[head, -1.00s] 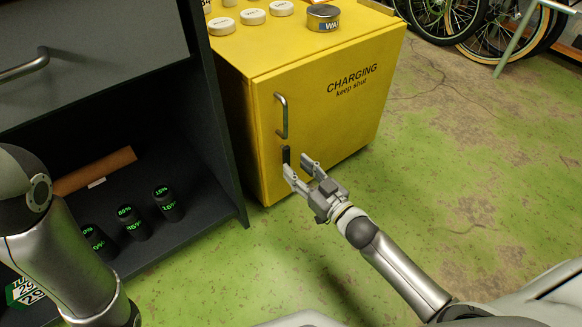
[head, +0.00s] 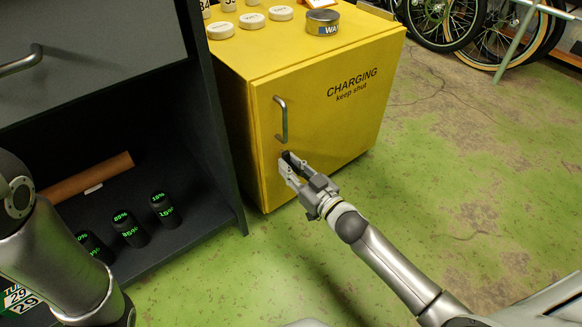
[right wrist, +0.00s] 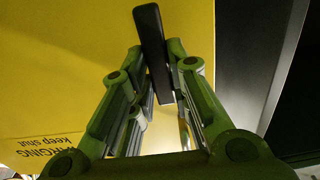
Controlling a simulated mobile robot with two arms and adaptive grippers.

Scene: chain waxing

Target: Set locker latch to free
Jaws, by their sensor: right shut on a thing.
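The yellow locker (head: 345,125) stands with its door closed, marked "CHARGING keep shut". The locker latch (head: 286,156) is a small black bar on the door below the metal handle (head: 281,118). My right gripper (head: 287,168) is at the door, its fingers shut on the latch and partly hiding it in the head view. In the right wrist view the latch (right wrist: 152,50) is a long dark bar, slightly tilted, with its lower end between the fingertips of my right gripper (right wrist: 163,92). My left gripper is out of view; only my left arm shows.
White round tins (head: 252,20) and a wax tin (head: 322,20) stand on the locker. A dark cabinet (head: 215,150) at the left holds black canisters (head: 130,228) and a brown bar (head: 90,178). Bicycle wheels (head: 490,35) are at the back right. The green floor (head: 450,160) right of the locker is clear.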

